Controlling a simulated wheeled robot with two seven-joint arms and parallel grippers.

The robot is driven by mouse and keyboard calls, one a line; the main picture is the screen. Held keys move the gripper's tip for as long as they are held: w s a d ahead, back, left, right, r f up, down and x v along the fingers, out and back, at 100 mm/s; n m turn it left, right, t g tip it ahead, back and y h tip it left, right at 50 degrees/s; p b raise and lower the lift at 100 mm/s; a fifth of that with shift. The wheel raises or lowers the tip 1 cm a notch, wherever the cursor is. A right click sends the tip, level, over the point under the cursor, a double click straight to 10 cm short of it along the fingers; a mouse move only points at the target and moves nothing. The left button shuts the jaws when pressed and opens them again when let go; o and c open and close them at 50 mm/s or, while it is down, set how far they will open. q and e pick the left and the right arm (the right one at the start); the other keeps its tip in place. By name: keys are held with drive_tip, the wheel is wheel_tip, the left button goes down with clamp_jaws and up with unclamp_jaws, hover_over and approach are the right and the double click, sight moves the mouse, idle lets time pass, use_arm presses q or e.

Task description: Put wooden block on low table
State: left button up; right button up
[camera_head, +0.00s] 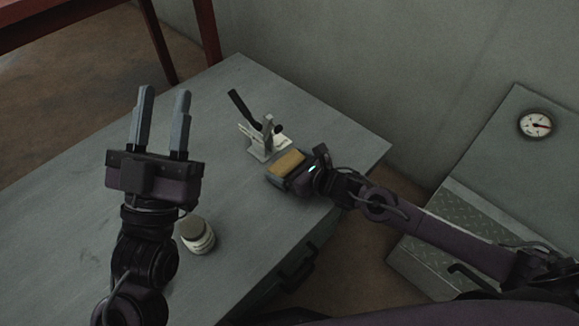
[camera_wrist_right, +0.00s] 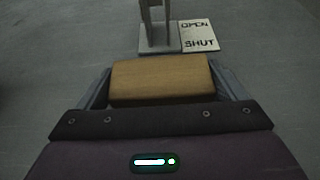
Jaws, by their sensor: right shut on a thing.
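The wooden block (camera_head: 287,162) is a tan rectangular piece held in my right gripper (camera_head: 284,164) at the right part of the grey table. In the right wrist view the block (camera_wrist_right: 160,80) sits between the two fingers, which press on its sides. I cannot tell whether the block touches the tabletop. My left gripper (camera_head: 158,118) is open and empty, raised over the left part of the table. The grey table (camera_head: 120,140) has drawer handles on its front side; a lower grey platform (camera_head: 435,262) with a tread-patterned top stands at the right.
A metal lever device (camera_head: 264,138) with a black handle stands just beyond the block. An OPEN/SHUT card (camera_wrist_right: 199,36) lies beside it. A jar (camera_head: 197,234) stands near the front edge. A round gauge (camera_head: 535,124) is at the right. The table's left part is clear.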

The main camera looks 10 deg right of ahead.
use_arm(q)
drive_tip(key=shift+s+a+r+t, duration=0.1)
drive_tip(key=shift+s+r+t, duration=0.2)
drive_tip(key=shift+r, duration=0.1)
use_arm(e)
drive_tip(key=shift+f, duration=0.1)
use_arm(q)
drive_tip(key=shift+s+a+r, duration=0.1)
drive_tip(key=shift+s+r, duration=0.05)
drive_tip(key=shift+r, duration=0.1)
use_arm(e)
drive_tip(key=shift+f, duration=0.1)
use_arm(q)
drive_tip(key=shift+s+a+r, duration=0.1)
drive_tip(key=shift+s+r, duration=0.05)
drive_tip(key=shift+r, duration=0.05)
use_arm(e)
drive_tip(key=o, duration=0.8)
